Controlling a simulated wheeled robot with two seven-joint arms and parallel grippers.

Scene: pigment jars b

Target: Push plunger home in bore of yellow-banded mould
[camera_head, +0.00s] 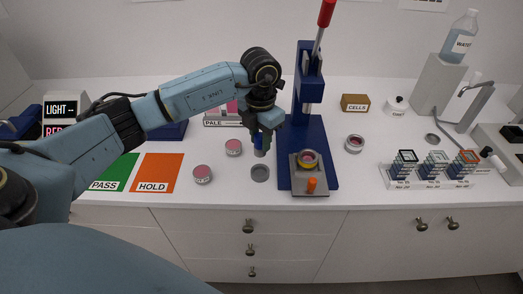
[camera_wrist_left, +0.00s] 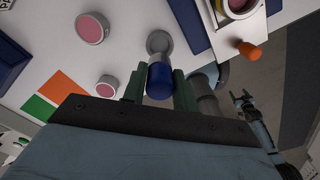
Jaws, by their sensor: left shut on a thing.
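My left gripper (camera_head: 263,128) is shut on the plunger (camera_head: 258,146), which has a blue top and a grey lower end. It holds the plunger upright above the bench, left of the press. The left wrist view shows the blue top (camera_wrist_left: 159,82) between the two fingers. The yellow-banded mould (camera_head: 308,158) sits on the press base plate, right of the plunger and apart from it; pink shows inside it. It is partly cut off in the left wrist view (camera_wrist_left: 240,8). My right gripper (camera_wrist_left: 242,98) seems to show small and dark in the left wrist view; its jaws are unclear.
The blue press (camera_head: 316,140) with its red-tipped lever stands just right of my gripper. An orange knob (camera_head: 311,184) is at its front. A grey dish (camera_head: 260,173) lies below the plunger. Pink-filled jars (camera_head: 233,147) (camera_head: 202,174) stand left, another mould (camera_head: 354,144) right.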

